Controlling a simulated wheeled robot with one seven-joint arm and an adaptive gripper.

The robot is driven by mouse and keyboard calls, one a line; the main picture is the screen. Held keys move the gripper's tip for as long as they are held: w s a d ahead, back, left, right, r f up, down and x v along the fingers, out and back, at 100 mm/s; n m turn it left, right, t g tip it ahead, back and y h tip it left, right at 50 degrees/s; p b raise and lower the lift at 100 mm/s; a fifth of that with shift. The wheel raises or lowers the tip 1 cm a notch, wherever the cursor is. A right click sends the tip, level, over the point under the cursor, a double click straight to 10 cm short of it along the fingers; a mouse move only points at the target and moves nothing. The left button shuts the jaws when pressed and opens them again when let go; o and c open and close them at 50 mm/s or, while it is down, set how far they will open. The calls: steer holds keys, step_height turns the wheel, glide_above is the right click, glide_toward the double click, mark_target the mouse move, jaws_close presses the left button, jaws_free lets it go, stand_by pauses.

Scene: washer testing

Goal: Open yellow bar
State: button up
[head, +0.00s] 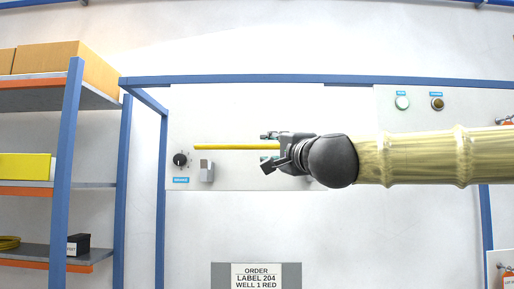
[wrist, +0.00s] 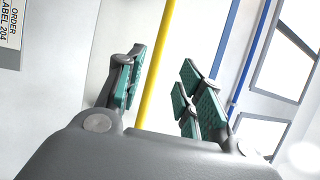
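The yellow bar (head: 235,147) is a thin rod lying level across the white panel (head: 240,115) in the head view. Its right end is hidden behind my gripper (head: 270,147), which comes in from the right. In the wrist view the yellow bar (wrist: 153,70) runs up between the two fingers of my gripper (wrist: 165,95), which are apart, with green pads. The bar is nearer the left finger. I cannot tell whether it touches the pad.
A shelf rack (head: 75,150) stands at the left. Two round buttons (head: 402,103) (head: 437,104) sit at the upper right. A label sign (head: 256,275) is below.

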mark_target(259, 147)
steer(key=p+x, duration=0.3)
steer(key=x, duration=0.7)
steer(key=shift+w+f, duration=0.1)
jaws_close()
